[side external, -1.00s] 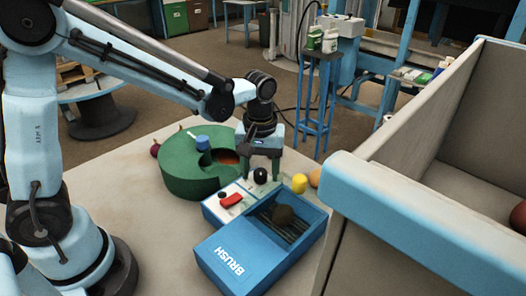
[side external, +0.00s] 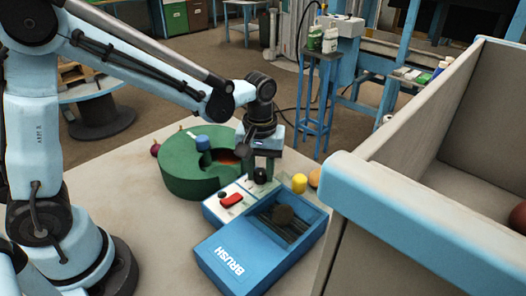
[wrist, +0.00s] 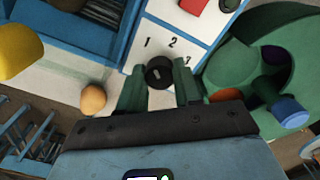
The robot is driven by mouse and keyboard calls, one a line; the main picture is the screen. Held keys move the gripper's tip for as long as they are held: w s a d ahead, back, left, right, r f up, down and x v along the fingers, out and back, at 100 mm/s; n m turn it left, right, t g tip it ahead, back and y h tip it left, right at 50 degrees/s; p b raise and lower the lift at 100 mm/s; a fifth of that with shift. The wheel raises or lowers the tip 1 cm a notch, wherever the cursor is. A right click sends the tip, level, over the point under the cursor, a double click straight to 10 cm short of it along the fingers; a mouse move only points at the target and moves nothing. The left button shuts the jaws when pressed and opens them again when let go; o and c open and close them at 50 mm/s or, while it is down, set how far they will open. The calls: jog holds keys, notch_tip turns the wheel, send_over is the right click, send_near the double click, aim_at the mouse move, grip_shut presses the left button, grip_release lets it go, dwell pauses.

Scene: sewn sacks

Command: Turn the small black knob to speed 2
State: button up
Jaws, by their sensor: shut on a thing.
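The small black knob (side external: 260,175) stands on the white panel at the end of the blue box marked BRUSH. In the wrist view the knob (wrist: 159,72) has a short pale mark on it, and the printed numbers 1, 2 and a partly hidden 3 lie just beyond it. My gripper (side external: 263,163) points down over the panel. In the wrist view its two green fingers (wrist: 160,80) stand on either side of the knob, shut on it. The exact number the mark points at is hard to tell.
A red switch (side external: 231,199) sits on the same panel. The green ring-shaped block (side external: 185,178) with a blue cap (side external: 202,143) stands close on the left. A yellow cylinder (side external: 299,183) and an orange ball (side external: 315,178) are on the right. A large grey bin (side external: 420,215) stands at the right.

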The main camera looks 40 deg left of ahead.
aim_at(260, 171)
jog(key=m, duration=0.5)
jog(key=shift+m, duration=2.1)
jog(key=o, duration=1)
jog(key=shift+o, duration=0.2)
jog(key=shift+r, duration=0.1)
notch_tip(260, 171, up, 12)
